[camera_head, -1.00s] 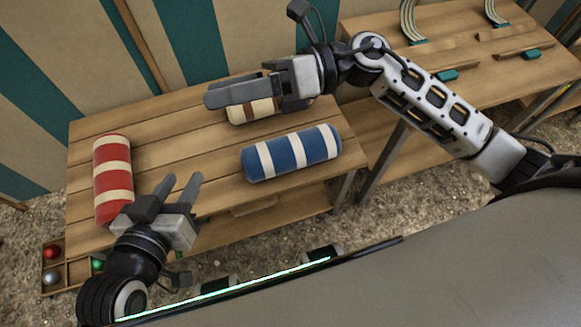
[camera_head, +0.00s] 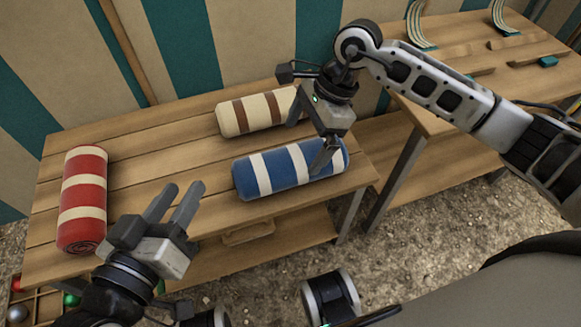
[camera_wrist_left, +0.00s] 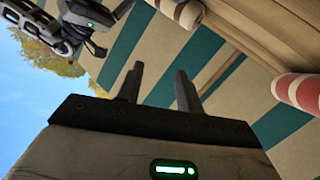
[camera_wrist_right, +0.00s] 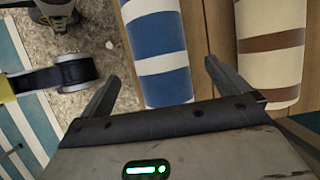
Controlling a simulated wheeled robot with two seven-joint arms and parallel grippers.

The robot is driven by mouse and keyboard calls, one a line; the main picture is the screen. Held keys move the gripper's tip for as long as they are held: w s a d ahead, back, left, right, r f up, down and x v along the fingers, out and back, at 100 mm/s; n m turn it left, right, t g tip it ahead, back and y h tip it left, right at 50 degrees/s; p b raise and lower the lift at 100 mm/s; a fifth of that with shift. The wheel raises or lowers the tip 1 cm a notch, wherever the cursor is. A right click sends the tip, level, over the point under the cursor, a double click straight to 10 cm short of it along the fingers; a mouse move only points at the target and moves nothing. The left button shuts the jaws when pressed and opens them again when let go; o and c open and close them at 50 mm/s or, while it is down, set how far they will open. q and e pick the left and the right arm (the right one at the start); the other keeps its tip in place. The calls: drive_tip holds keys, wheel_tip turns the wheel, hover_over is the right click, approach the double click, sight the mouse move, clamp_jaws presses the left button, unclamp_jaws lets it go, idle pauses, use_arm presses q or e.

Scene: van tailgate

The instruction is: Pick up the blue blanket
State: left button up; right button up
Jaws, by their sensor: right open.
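The blue blanket (camera_head: 285,172), rolled and banded with white, lies on the wooden table's right part. My right gripper (camera_head: 310,150) is above its right end, open, with the fingers pointing down. In the right wrist view the blue blanket (camera_wrist_right: 158,50) shows between the spread fingers (camera_wrist_right: 160,85), and nothing is held. I cannot tell whether the fingers touch it. My left gripper (camera_head: 175,200) is open and empty over the table's front left, with its fingers pointing up and away. It also shows in the left wrist view (camera_wrist_left: 158,82).
A cream and brown roll (camera_head: 250,112) lies just behind the blue blanket. A red and cream roll (camera_head: 82,200) lies at the table's left end. A divided box of coloured balls (camera_head: 42,305) is at lower left. Another wooden table (camera_head: 470,85) stands at right.

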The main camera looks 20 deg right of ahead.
sight(297, 153)
drive_tip(key=shift+x, duration=0.85)
drive_tip(key=b+x, duration=0.2)
drive_tip(key=x, duration=0.1)
drive_tip(key=shift+a+f, duration=0.15)
drive_tip(key=shift+f, duration=0.15)
drive_tip(key=shift+a+f, duration=0.1)
drive_tip(key=shift+f, duration=0.15)
use_arm(q)
drive_tip(key=shift+d+r+n+h, duration=0.25)
drive_tip(key=shift+r+n+h, duration=0.15)
drive_tip(key=shift+r+h, duration=0.1)
use_arm(e)
drive_tip(key=shift+r, duration=0.1)
drive_tip(key=c, duration=1.2)
